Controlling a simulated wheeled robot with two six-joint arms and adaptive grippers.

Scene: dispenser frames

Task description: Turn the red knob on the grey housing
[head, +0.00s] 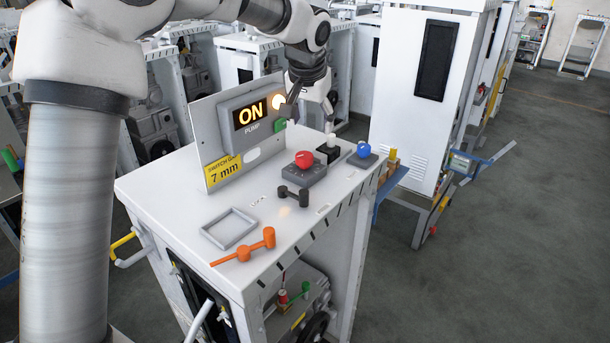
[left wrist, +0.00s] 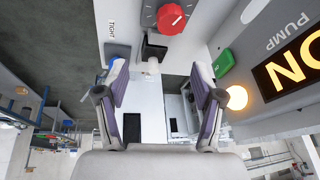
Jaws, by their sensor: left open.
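The red knob (head: 304,158) sits on top of the grey housing (head: 305,176) near the middle of the white cabinet top. In the left wrist view the red knob (left wrist: 171,18) is at the top edge, with part of the grey housing around it cut off. My left gripper (head: 308,108) is above the back of the cabinet top, behind the red knob and apart from it. Its two fingers are spread with nothing between them, as the left wrist view (left wrist: 160,78) also shows. My right gripper is not in view.
A panel with a lit ON display (head: 249,114) and green button (head: 280,126) stands left of the gripper. A black block with a white knob (head: 328,149) and a blue knob (head: 364,149) are close by. An orange handle (head: 245,246), black handle (head: 293,194) and grey frame (head: 229,228) lie in front.

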